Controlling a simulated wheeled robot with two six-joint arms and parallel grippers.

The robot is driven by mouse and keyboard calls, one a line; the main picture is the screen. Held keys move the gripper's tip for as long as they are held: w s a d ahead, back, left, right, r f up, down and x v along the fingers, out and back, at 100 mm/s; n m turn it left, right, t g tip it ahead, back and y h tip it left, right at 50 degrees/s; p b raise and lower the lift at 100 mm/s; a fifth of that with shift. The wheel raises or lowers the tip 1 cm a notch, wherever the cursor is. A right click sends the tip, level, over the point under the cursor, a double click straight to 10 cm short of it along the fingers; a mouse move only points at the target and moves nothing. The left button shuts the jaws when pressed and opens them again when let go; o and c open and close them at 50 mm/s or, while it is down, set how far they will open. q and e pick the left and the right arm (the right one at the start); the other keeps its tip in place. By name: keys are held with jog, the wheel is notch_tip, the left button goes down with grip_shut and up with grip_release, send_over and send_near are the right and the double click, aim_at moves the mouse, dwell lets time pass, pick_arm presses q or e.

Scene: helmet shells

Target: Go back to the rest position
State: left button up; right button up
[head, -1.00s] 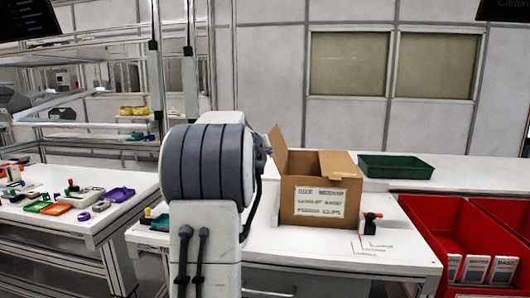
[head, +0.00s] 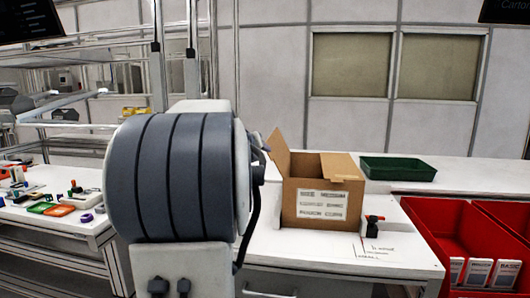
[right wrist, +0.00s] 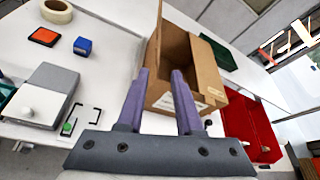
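My right arm fills the middle of the head view, with a big grey ribbed joint and a white link. A small part of my right gripper (head: 265,143) shows past that joint, left of the open cardboard box (head: 315,208). In the right wrist view its two purple fingers (right wrist: 160,74) stand apart with nothing between them. The box (right wrist: 192,70) is beyond the fingers there, and I see no contact clearly. My left gripper is in neither view.
A green tray (head: 398,168) lies behind the box. Red bins (head: 425,226) stand at the right. A small red and black tool (head: 373,226) is beside the box. The wrist view shows a tape roll (right wrist: 57,11), an orange pad (right wrist: 43,37) and a blue block (right wrist: 83,46).

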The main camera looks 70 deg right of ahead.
jog(key=shift+v, duration=0.8)
